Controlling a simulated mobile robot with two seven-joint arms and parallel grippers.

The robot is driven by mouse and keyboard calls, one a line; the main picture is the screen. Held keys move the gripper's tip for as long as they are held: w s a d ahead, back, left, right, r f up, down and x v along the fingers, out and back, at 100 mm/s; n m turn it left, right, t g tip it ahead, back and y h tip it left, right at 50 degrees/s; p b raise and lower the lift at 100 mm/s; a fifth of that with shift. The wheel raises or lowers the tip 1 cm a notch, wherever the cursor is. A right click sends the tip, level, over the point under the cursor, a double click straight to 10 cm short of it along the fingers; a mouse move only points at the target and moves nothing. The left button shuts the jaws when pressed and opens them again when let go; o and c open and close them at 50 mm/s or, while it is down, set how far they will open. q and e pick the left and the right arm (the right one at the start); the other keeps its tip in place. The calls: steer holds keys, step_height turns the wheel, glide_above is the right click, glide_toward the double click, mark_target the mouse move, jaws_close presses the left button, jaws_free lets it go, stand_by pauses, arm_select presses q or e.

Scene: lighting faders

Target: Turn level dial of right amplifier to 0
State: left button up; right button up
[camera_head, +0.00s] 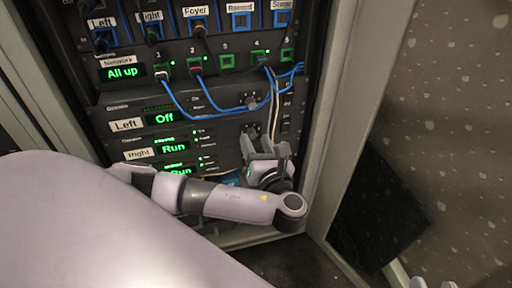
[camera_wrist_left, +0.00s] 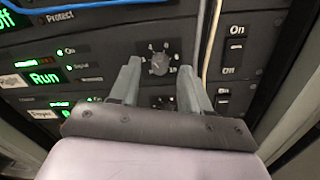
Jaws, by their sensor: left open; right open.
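The right amplifier shows a green "Run" display in the head view (camera_head: 173,147) and in the left wrist view (camera_wrist_left: 45,77). Its dark level dial (camera_wrist_left: 158,62) has a numbered scale around it. It also shows in the head view (camera_head: 250,130). I cannot read its pointer clearly. My left gripper (camera_head: 265,143) is open in front of the rack. In the left wrist view its fingertips (camera_wrist_left: 159,66) appear on either side of the dial, with nothing between them held. I cannot tell how far they are from the panel. My right gripper (camera_head: 432,284) is only partly visible, open, at the bottom right.
The left amplifier (camera_head: 165,118) above reads "Off" and has its own dial (camera_head: 251,102). Another "Run" unit (camera_head: 181,171) sits below. Blue cables (camera_head: 222,109) hang across the front. On/off switches (camera_wrist_left: 229,47) stand right of the dial. The rack's side frame (camera_head: 330,110) bounds the right.

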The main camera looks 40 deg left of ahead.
arm_select(q)
steer(key=shift+w+a, duration=0.3)
steer(key=shift+a, duration=0.05)
jaws_close()
